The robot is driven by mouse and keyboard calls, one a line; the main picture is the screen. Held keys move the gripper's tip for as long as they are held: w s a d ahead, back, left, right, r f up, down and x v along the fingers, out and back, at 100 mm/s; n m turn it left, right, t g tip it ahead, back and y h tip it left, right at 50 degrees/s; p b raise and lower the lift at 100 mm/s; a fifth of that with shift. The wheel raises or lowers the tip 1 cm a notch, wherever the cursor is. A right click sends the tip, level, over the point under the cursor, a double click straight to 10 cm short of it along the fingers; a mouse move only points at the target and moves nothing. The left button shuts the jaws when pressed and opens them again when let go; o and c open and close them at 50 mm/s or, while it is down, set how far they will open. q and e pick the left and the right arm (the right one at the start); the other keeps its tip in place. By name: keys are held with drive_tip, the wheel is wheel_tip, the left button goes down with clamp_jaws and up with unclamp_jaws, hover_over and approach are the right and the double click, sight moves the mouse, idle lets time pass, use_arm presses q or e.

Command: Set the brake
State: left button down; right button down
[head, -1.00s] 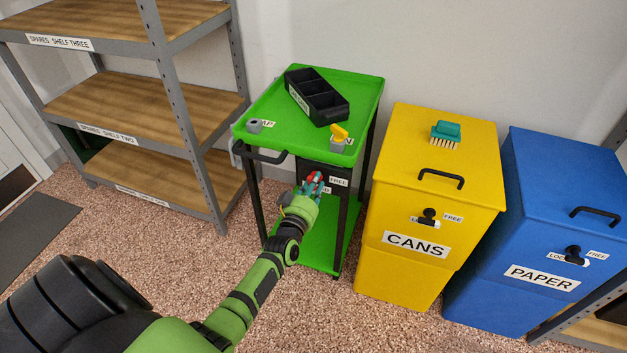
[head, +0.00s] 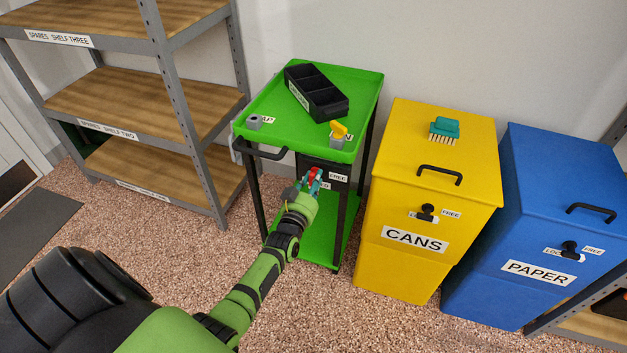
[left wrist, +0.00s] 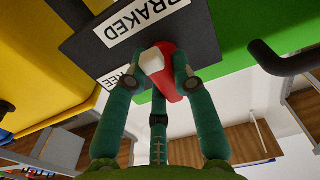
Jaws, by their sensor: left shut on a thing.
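The green trolley (head: 335,85) stands by the wall. A dark panel below its top carries a FREE label (head: 338,177) and a second label mostly hidden by my gripper. In the left wrist view that label reads BRAKED (left wrist: 135,20). The red brake lever (left wrist: 166,82), with a pale end, sticks out from this panel. My left gripper (head: 312,182) is shut on the red lever, its teal fingers on both sides of it in the left wrist view (left wrist: 163,75). The lever's exact position between the labels is hard to tell. My right gripper is not in view.
A black divided bin (head: 316,92) sits on the trolley, and a black handle (head: 260,152) juts from its left side. The yellow CANS bin (head: 400,265) and blue PAPER bin (head: 490,290) stand to the right. A shelf rack (head: 150,95) stands at left.

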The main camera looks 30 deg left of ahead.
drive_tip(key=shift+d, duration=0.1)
use_arm(q)
drive_tip(key=c, duration=1)
unclamp_jaws()
drive_tip(key=shift+d, duration=0.1)
drive_tip(key=shift+c, duration=0.2)
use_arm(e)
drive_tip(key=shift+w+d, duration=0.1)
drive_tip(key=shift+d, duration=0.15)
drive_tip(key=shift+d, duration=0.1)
use_arm(q)
drive_tip(key=shift+s, duration=0.25)
drive_tip(key=v, duration=1.1)
drive_tip(key=shift+s, duration=0.2)
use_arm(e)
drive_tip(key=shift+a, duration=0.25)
use_arm(q)
drive_tip(key=shift+f, duration=0.15)
